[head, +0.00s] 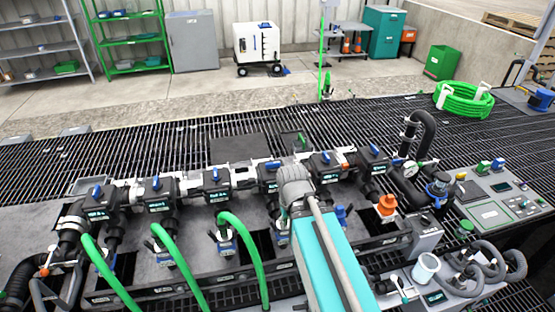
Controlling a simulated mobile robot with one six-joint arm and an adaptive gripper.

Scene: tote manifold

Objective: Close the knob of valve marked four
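A row of black valves with blue knobs runs across the manifold. From left to right I see a knob (97,191), a second (155,182), a third (215,175), one just left of my arm (273,164), one right of it (325,158) and one at the right end (374,150). Their small labels are too small to read, so I cannot tell which valve is marked four. My teal and grey arm reaches up from the bottom centre, and its grey joint covers part of the middle of the row. My gripper is not visible.
Green hoses (240,255) rise at the front left and centre. An orange fitting (386,206) and a black bent pipe (425,130) stand at the right, near a grey control panel (500,197). Black grating (160,140) behind the manifold is mostly clear.

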